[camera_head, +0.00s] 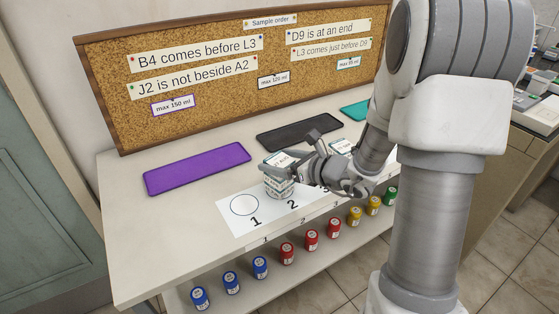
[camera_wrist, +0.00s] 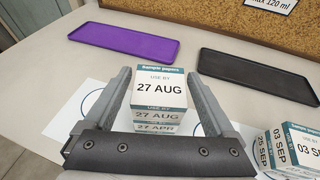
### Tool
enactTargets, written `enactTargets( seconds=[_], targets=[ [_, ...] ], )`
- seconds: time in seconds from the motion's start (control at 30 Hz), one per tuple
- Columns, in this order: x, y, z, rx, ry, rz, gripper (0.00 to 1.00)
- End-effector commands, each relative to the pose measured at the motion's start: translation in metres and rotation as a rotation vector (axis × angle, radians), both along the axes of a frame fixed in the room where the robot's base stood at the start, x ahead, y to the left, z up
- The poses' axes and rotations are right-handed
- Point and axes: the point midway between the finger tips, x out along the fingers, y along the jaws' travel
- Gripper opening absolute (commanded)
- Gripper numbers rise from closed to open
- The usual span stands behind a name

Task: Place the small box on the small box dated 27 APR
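A small white box with a teal band, marked 27 AUG (camera_wrist: 158,86), is between my gripper's fingers. Directly under it is a box marked 27 APR (camera_wrist: 155,128), mostly hidden by the upper box and the gripper body. The two look lined up as a stack; I cannot tell whether they touch. In the head view the stack (camera_head: 279,187) stands near numbers 1 and 2 of the white card. My gripper (camera_wrist: 160,72) has one finger on each side of the upper box, very close to it. Whether the fingers press on it is not clear.
More boxes, marked SEP (camera_wrist: 305,145), stand to the right. A purple tray (camera_head: 197,168) and a black tray (camera_head: 300,132) lie behind. The numbered white card (camera_head: 233,222) lies in front. Coloured vials (camera_head: 260,267) line the lower shelf. A corkboard (camera_head: 200,75) stands at the back.

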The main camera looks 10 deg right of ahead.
Motion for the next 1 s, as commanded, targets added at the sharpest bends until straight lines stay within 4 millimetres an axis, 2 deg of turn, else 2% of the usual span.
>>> enactTargets(
  seconds=[0.4, 0.8, 1.0],
  targets=[
    [-0.001, -0.001, 0.007, 0.000, 0.000, -0.001, 1.00],
    [-0.066, -0.045, 0.035, -0.001, 0.000, -0.005, 1.00],
    [-0.088, -0.058, 0.044, 0.000, -0.001, -0.002, 1.00]
  ],
)
